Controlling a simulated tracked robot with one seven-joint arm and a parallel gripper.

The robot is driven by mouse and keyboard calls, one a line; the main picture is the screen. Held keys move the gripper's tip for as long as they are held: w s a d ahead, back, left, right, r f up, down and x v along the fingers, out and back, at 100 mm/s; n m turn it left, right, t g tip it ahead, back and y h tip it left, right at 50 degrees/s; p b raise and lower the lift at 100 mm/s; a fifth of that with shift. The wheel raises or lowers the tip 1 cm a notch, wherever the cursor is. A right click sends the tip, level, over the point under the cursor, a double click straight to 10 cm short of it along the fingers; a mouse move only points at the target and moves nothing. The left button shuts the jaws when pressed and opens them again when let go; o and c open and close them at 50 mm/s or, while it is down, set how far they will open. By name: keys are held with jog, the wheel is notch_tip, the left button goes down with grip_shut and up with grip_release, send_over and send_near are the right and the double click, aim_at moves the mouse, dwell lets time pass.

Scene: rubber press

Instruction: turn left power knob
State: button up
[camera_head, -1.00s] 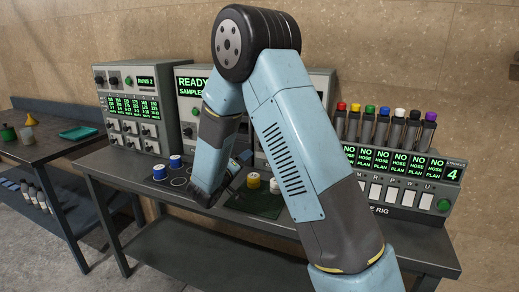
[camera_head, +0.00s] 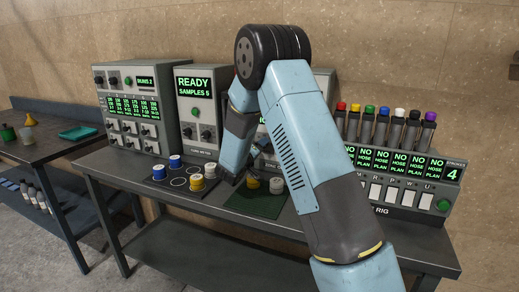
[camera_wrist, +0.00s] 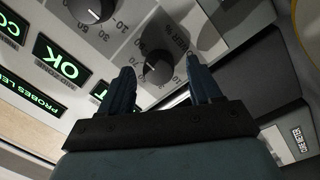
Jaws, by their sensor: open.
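In the wrist view my gripper (camera_wrist: 160,72) is open, with its two fingers pointing at a panel. A dark round knob (camera_wrist: 156,68) with a white pointer line sits between and just beyond the fingertips. A partly hidden label ending in "ER %" is printed beside it. I cannot tell whether the fingers touch this knob. A second dark knob (camera_wrist: 95,10) with a number scale lies at the upper left, outside the fingers. In the head view the arm hides most of this panel and its knobs.
Green displays (camera_wrist: 62,60) reading "OK" lie left of the fingers. In the head view, spools stand on a dark mat (camera_head: 165,186) and on a green mat (camera_head: 250,203) below the arm. A meter (camera_head: 198,108) stands left, a bottle rig (camera_head: 410,211) right.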

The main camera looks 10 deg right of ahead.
jog(key=shift+d, duration=0.1)
jog(key=shift+c, duration=0.3)
jog(key=c, duration=1)
